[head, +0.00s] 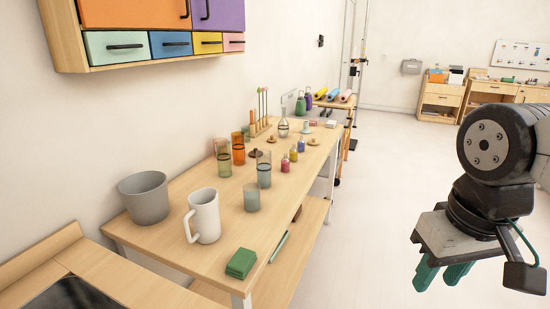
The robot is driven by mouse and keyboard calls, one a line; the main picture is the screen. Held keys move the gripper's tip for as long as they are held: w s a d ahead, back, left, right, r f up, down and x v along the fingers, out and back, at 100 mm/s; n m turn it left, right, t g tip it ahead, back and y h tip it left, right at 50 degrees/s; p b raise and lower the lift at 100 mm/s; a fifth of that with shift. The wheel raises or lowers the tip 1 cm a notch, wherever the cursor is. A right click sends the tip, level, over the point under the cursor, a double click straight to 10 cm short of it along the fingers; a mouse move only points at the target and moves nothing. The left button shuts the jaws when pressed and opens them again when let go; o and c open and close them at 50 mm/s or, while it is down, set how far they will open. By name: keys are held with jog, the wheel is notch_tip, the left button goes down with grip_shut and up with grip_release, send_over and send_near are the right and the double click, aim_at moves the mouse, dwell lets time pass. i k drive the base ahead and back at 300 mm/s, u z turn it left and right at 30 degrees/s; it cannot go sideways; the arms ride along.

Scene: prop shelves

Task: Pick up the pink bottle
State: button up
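A small pink bottle (285,163) stands upright on the long wooden table, near its right edge. A small yellow bottle (293,154) and a small purple-blue bottle (301,144) stand just behind it in a row. My gripper (440,274) hangs at the lower right, over the floor and well apart from the table. Its green fingers point down with a gap between them, and nothing shows in them.
Coloured drawers (170,43) hang on the wall above. The floor (375,210) right of the table is clear.

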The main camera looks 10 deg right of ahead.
aim_at(284, 163)
jog(key=z, duration=0.3)
jog(key=i, duration=0.4)
jog(key=z, duration=0.6)
jog(key=i, duration=1.55)
jog(key=u, duration=0.65)
